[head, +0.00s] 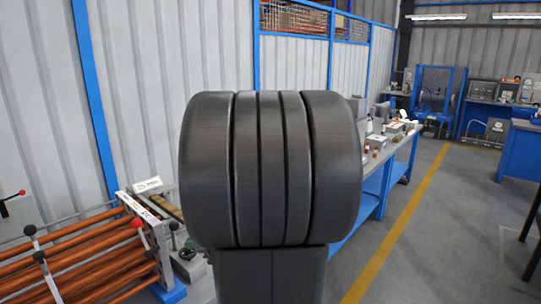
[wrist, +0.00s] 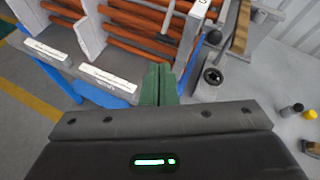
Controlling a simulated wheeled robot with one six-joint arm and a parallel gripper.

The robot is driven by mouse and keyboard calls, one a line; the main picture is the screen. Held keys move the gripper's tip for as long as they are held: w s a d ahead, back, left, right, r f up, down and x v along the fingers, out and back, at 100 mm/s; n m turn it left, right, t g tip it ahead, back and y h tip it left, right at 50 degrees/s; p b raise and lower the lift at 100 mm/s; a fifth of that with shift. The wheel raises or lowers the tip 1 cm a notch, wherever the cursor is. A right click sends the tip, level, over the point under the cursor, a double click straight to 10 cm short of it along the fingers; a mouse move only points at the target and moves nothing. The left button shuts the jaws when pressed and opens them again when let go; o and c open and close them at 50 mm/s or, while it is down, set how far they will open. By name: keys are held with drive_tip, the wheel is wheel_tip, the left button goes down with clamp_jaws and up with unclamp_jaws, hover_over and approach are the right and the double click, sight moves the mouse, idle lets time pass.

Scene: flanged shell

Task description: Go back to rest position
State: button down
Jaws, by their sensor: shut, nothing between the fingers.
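My gripper (wrist: 158,70) shows in the wrist view, its two green fingers together with nothing between them. It is above the blue-framed rack of copper-coloured tubes (wrist: 125,38), near the rack's end and the grey bench. I cannot tell its exact height. In the head view a large dark grey link of my own arm fills the middle and hides my gripper.
The tube rack (head: 85,260) with lever handles stands at the lower left, by a corrugated wall. A long blue bench (head: 378,175) with small parts runs behind my arm.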

drive_tip(key=shift+v, duration=2.4)
drive_tip(key=shift+f, duration=0.1)
